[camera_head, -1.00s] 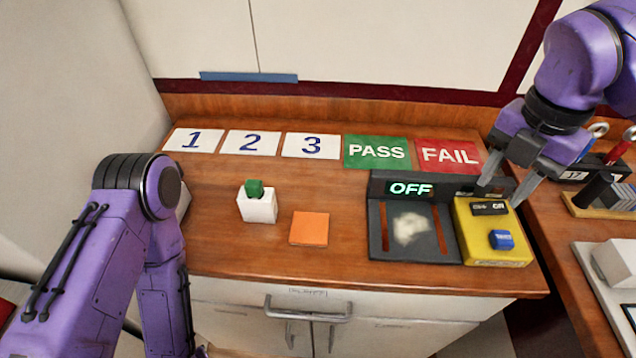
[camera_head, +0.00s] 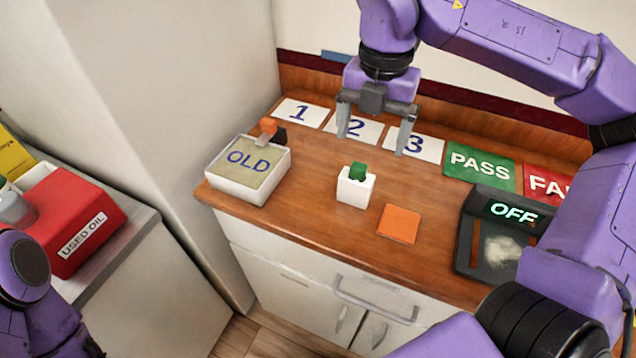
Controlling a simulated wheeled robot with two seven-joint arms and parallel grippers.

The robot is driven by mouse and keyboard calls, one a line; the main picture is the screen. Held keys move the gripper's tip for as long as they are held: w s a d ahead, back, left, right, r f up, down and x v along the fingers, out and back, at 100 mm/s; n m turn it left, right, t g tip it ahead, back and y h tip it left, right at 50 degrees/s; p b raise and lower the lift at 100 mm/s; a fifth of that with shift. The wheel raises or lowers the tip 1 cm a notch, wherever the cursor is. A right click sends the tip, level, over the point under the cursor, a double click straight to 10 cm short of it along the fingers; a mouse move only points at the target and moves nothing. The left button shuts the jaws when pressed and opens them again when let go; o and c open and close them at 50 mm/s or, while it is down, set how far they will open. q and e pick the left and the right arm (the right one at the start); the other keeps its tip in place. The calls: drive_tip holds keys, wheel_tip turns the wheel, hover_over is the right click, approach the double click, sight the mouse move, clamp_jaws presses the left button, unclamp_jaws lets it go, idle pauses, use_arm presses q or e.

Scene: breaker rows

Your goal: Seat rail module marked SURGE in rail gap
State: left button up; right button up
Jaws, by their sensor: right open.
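I see no module with a readable SURGE mark and no rail gap in the head view. A small white block with a green top (camera_head: 356,186) stands upright on the wooden counter (camera_head: 310,215); I cannot tell what it is. My right gripper (camera_head: 371,144) is open and empty, pointing down above the counter near cards 2 and 3, behind the white block and apart from it. Part of my left arm shows at the lower left, but its gripper is out of view.
A white OLD tray (camera_head: 247,168) stands at the counter's left, with an orange and black item (camera_head: 270,130) behind it. An orange square (camera_head: 399,223) lies right of the block. An OFF device (camera_head: 470,235) is partly hidden by my right arm. A red USED OIL box (camera_head: 75,220) is far left.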

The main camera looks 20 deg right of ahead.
sight(360, 165)
drive_tip(key=f, duration=0.6)
drive_tip(key=a+f, duration=0.1)
drive_tip(key=f, duration=0.3)
drive_tip(key=shift+w+p, duration=0.35)
drive_tip(key=shift+p, duration=0.05)
drive_tip(key=shift+f, duration=0.3)
drive_tip(key=shift+r, duration=0.1)
drive_tip(key=c, duration=1.3)
